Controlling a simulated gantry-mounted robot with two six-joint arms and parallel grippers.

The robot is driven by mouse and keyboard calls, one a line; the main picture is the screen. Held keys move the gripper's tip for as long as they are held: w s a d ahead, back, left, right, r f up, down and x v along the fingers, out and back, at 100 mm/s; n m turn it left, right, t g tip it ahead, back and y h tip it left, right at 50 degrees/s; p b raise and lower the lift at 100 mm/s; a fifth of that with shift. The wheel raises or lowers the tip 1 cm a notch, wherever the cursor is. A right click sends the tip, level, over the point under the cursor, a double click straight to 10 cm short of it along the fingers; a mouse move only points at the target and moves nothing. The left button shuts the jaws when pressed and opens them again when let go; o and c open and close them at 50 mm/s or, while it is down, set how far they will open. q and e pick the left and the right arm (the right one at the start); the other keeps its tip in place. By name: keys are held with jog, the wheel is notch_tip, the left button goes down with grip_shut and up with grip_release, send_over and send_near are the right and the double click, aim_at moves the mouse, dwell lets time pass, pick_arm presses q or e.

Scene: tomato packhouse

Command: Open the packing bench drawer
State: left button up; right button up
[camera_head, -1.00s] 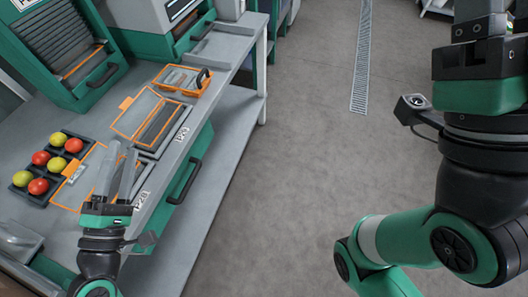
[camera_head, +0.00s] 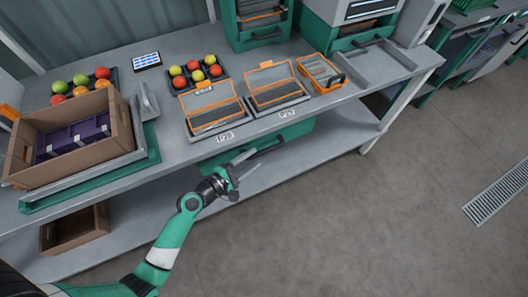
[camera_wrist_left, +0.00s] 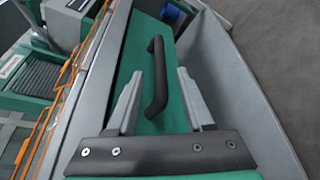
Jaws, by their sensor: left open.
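The green packing bench drawer (camera_head: 294,136) hangs under the bench top and looks shut. Its black bar handle (camera_head: 268,147) is partly behind my left gripper (camera_head: 247,163), which is in front of the drawer. In the left wrist view the drawer front (camera_wrist_left: 137,45) fills the middle, and the black handle (camera_wrist_left: 157,62) appears between the two grey fingers of my open left gripper (camera_wrist_left: 159,76). The fingers are apart from each other and not closed on the handle; I cannot tell how deep they reach around it. My right gripper is not in view.
The bench top (camera_head: 180,153) overhangs the drawer and holds two orange-rimmed trays (camera_head: 212,108), fruit trays and a cardboard box (camera_head: 122,128). A lower shelf (camera_head: 335,137) runs below. The floor (camera_head: 370,225) in front is clear.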

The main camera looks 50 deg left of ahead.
aim_at(259, 155)
pick_arm(q)
jog(key=b+x, duration=0.1)
jog(key=x, duration=0.5)
jog(key=shift+s, duration=0.1)
grip_shut()
dwell(1.1)
